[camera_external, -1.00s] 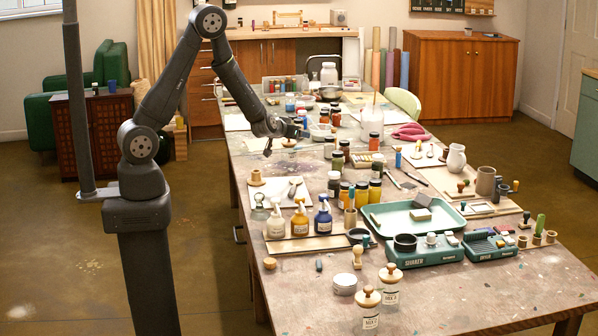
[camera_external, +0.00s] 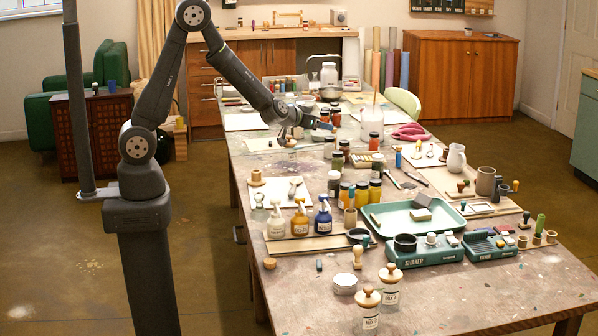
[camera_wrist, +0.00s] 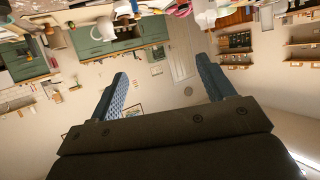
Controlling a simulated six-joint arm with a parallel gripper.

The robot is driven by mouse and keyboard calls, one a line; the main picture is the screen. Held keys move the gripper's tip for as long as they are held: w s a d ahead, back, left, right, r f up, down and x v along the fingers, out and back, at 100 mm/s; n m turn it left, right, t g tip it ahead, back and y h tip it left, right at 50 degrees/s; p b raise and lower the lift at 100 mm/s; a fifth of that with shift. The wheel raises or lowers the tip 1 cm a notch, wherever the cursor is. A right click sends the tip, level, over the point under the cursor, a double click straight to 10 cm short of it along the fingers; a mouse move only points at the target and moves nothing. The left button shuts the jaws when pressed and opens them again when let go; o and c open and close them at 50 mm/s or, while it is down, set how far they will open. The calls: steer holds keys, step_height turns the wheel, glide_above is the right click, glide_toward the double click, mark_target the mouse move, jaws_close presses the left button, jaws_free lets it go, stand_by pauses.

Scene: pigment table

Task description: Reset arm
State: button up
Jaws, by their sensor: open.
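My gripper (camera_external: 308,129) is over the left middle part of the pigment table (camera_external: 340,285) in the outside view. In the wrist view my gripper (camera_wrist: 162,72) shows two blue textured fingers spread wide apart with nothing between them. It is open and empty. The wrist camera looks across the room rather than down at the table, and its picture is upside down. My arm reaches out from its column at the left, bent at the elbow. How high the gripper is above the jars is hard to tell.
Jars and bottles stand close below and right of the gripper, such as a large pale jar (camera_external: 371,124). Open floor (camera_external: 60,240) lies left of the table.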

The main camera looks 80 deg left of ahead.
steer(key=w+d+m+h, duration=0.1)
steer(key=d+m+h, duration=0.1)
steer(key=d, duration=0.6)
steer(key=w+d+m+t+h, duration=0.1)
steer(key=w+d+m+h, duration=0.1)
steer(key=d, duration=0.5)
steer(key=shift+w+d+r+t, duration=0.3)
steer(key=shift+d, duration=0.05)
